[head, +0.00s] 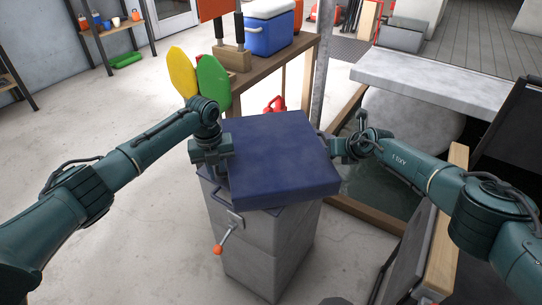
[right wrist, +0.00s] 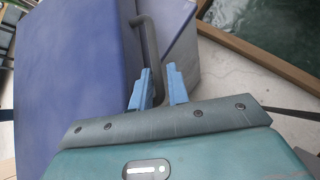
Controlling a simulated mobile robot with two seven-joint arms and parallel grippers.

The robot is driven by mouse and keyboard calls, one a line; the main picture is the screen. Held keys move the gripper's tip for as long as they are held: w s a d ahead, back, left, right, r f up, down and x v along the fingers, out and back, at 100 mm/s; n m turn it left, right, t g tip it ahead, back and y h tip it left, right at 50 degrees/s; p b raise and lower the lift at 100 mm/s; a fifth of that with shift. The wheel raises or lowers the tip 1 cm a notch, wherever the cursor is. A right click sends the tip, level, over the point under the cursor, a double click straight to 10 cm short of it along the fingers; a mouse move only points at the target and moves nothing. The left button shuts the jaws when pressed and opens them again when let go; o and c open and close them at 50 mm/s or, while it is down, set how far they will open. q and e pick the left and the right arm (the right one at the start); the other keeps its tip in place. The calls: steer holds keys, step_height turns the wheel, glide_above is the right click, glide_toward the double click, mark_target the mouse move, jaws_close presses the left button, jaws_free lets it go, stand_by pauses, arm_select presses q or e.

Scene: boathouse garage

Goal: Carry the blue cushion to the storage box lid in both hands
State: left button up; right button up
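The blue cushion (head: 280,150) lies flat on top of a grey cabinet (head: 265,245). It fills the left of the right wrist view (right wrist: 75,85). My left gripper (head: 211,162) is at the cushion's left edge; its fingertips are not clear. My right gripper (head: 345,147) is at the right edge. In the right wrist view its blue fingers (right wrist: 159,88) stand apart, with a grey bar handle (right wrist: 149,40) between them. A gap shows beside the bar. I cannot tell for certain which surface is the storage box lid; a pale grey slab (head: 435,80) lies to the right.
A wooden bench (head: 265,63) with a blue cooler (head: 268,30) stands behind. Yellow (head: 181,70) and green (head: 213,80) paddle-shaped pieces stand at its left end. A wood-framed opening with dark water (head: 375,190) is at right. The floor at left is clear.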

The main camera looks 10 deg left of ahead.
arm_select(q)
steer(key=shift+o, duration=1.4)
steer(key=shift+r, duration=0.1)
arm_select(e)
steer(key=shift+o, duration=1.4)
steer(key=shift+r, duration=0.1)
arm_select(q)
steer(key=shift+d, duration=0.15)
arm_select(e)
steer(key=shift+s+a, duration=0.1)
steer(key=shift+a, duration=0.1)
arm_select(q)
steer(key=shift+d, duration=0.1)
arm_select(e)
steer(key=shift+a, duration=0.1)
